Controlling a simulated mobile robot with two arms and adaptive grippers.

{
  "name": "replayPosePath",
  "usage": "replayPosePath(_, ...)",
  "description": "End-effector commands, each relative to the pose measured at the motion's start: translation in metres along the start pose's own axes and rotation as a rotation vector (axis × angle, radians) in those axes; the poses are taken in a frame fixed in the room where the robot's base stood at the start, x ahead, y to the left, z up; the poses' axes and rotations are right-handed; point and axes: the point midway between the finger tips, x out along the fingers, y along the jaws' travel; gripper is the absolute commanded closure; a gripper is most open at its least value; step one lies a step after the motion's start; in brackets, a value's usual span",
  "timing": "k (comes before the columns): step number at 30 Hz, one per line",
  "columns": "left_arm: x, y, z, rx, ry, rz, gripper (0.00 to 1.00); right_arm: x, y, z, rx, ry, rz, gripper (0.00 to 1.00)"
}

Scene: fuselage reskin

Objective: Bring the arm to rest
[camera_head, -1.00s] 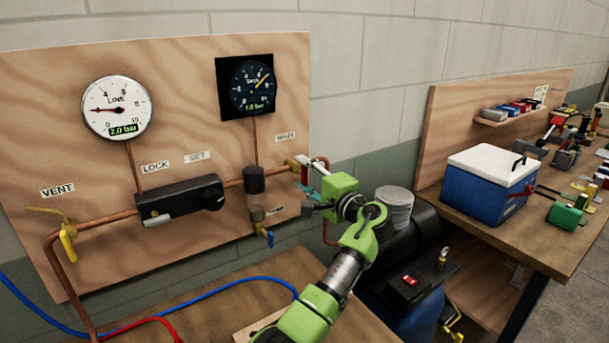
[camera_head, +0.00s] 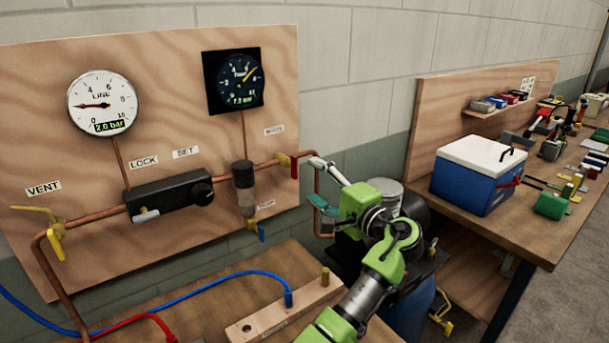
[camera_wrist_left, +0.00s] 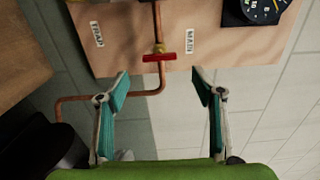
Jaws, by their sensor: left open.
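My left arm (camera_head: 365,290), green and grey, comes up from the bottom of the head view. Its gripper (camera_head: 320,183) is open and empty, to the right of the red valve handle (camera_head: 294,168) at the MAIN label. In the left wrist view the two teal-padded fingers (camera_wrist_left: 160,82) stand wide apart. The red handle (camera_wrist_left: 158,57) shows beyond the fingertips, apart from them, with the copper pipe behind it. My right gripper is not in view.
A plywood panel (camera_head: 60,130) carries the LINE gauge (camera_head: 103,103), reading 2.0 bar, a dark gauge (camera_head: 240,82) and copper piping. A bench with a blue cooler (camera_head: 470,185) stands at the right. A blue hose (camera_head: 215,285) crosses the front bench.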

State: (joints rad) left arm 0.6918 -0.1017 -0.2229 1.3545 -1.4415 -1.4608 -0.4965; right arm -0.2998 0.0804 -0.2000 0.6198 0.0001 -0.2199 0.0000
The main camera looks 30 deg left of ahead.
Motion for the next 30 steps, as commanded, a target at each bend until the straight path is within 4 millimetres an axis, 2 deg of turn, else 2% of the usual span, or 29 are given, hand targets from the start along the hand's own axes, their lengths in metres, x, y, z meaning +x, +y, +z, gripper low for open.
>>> replayPosePath(3,-0.016,0.001,0.000,0.002,0.001,0.001,0.39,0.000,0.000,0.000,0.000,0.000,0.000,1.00)
replayPosePath(6,-0.022,0.000,0.000,0.002,0.001,0.000,0.39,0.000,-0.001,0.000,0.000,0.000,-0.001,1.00)
replayPosePath(23,-0.024,-0.001,0.000,0.001,0.000,0.000,0.39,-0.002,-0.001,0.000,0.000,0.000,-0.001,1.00)
replayPosePath(26,-0.024,-0.013,0.000,0.001,0.000,0.000,0.39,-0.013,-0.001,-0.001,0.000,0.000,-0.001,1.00)
replayPosePath(30,-0.024,-0.041,0.001,0.001,0.000,0.000,0.39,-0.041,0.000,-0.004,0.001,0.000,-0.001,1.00)
